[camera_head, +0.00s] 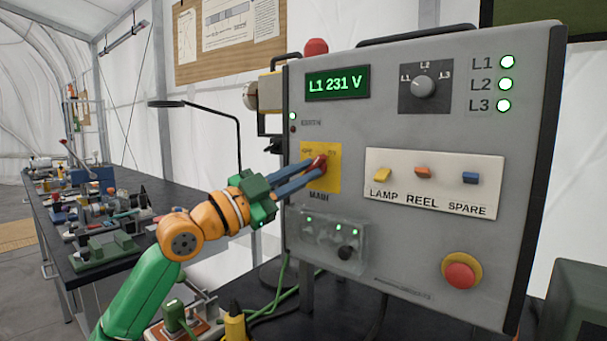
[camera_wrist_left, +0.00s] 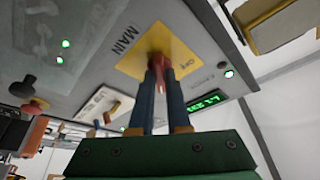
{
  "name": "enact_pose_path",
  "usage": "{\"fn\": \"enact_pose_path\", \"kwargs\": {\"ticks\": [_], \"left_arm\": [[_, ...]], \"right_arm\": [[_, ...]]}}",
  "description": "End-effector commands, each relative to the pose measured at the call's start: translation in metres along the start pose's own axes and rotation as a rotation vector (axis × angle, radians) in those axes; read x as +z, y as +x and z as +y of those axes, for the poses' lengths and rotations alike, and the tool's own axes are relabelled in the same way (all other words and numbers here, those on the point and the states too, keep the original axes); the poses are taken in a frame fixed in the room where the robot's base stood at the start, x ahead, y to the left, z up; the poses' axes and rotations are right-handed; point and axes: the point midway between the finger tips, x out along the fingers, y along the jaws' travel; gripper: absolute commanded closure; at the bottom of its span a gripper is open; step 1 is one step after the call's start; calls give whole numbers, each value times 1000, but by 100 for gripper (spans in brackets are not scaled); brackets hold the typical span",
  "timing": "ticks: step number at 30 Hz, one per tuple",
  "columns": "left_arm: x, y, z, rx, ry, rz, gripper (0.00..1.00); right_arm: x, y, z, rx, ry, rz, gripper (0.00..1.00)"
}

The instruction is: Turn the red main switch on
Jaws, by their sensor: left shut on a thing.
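The red main switch (camera_head: 321,160) sits on a yellow plate (camera_head: 333,184) marked MAIN on the grey panel (camera_head: 400,260). My left gripper (camera_head: 318,167) reaches in from the left, and its two blue fingers are shut on the red switch handle. In the left wrist view the red handle (camera_wrist_left: 163,62) shows between the fingertips (camera_wrist_left: 161,75), beside the word OFF on the yellow plate (camera_wrist_left: 130,68). The fingers hide part of the handle, so I cannot tell its exact setting. My right gripper is not in view.
Right of the switch are LAMP (camera_head: 382,174), REEL (camera_head: 422,172) and SPARE (camera_head: 470,178) switches, with a red stop button (camera_head: 460,275) below. A clear cover (camera_head: 327,240) stands just under the plate. The display (camera_head: 337,83) reads L1 231 V. A cluttered bench (camera_head: 62,262) is left.

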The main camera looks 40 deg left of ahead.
Motion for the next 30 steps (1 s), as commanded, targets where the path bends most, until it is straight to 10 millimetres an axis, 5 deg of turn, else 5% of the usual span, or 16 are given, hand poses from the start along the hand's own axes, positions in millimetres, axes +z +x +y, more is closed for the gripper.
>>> {"fn": "enact_pose_path", "kwargs": {"ticks": [22, 23, 26, 30], "left_arm": [[0, 0, -1, 31, 80, -1, 100], [0, 0, -1, 31, 80, -1, 83], [0, 0, -1, 31, 79, -1, 56], [0, 0, -1, 31, 79, -1, 55]], "right_arm": [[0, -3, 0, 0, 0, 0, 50], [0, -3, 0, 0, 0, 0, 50], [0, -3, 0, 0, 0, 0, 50], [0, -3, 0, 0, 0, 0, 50]]}}
